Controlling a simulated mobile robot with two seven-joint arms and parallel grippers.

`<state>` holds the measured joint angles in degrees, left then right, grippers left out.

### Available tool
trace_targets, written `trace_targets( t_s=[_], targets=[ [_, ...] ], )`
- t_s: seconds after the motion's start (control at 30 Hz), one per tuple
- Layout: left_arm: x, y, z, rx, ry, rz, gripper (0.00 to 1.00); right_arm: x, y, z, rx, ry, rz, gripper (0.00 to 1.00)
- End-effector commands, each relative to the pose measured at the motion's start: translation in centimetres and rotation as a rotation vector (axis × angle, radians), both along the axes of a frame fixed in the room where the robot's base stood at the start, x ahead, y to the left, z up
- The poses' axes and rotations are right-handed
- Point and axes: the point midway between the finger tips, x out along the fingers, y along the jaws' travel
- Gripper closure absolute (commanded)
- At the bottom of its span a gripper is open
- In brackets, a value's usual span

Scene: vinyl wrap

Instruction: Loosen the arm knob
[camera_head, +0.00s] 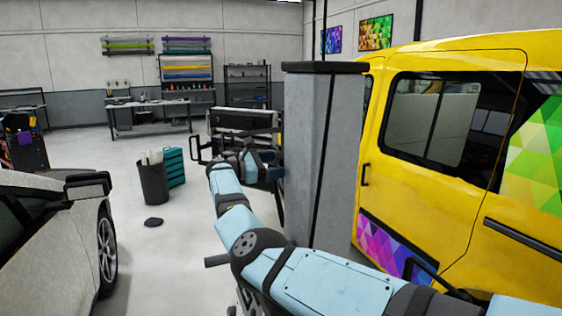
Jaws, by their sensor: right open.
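My right arm reaches up from the lower right of the head view. Its gripper (240,143) is at the far end, small and dark against the cluttered background, and is open. It is just left of a tall grey column (312,160) with a black top. I cannot make out an arm knob in this view; the wrist and the dark parts around it blend together. Whether the gripper touches anything cannot be told. My left gripper is not in view.
A yellow van (440,150) with colourful panels stands close at the right. A silver car (50,235) is at the lower left. The floor between is clear.

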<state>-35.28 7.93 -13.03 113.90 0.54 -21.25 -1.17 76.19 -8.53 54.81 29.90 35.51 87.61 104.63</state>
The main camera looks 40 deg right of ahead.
Motion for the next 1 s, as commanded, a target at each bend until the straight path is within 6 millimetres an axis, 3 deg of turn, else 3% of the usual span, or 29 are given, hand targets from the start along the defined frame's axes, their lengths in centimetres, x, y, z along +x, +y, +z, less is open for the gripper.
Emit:
trace_targets(
  t_s=[0.4, 0.6, 1.0],
  targets=[
    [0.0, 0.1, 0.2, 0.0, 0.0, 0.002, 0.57, 0.0, 0.0, -0.1, 0.0, 0.001, 0.001, 0.23],
    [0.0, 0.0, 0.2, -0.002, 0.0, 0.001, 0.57, 0.1, 0.0, 0.0, 0.0, 0.001, 0.001, 0.69],
    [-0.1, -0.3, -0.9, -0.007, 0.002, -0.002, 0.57, 0.1, 0.0, -0.3, 0.011, 0.052, 0.001, 0.69]
  ],
)
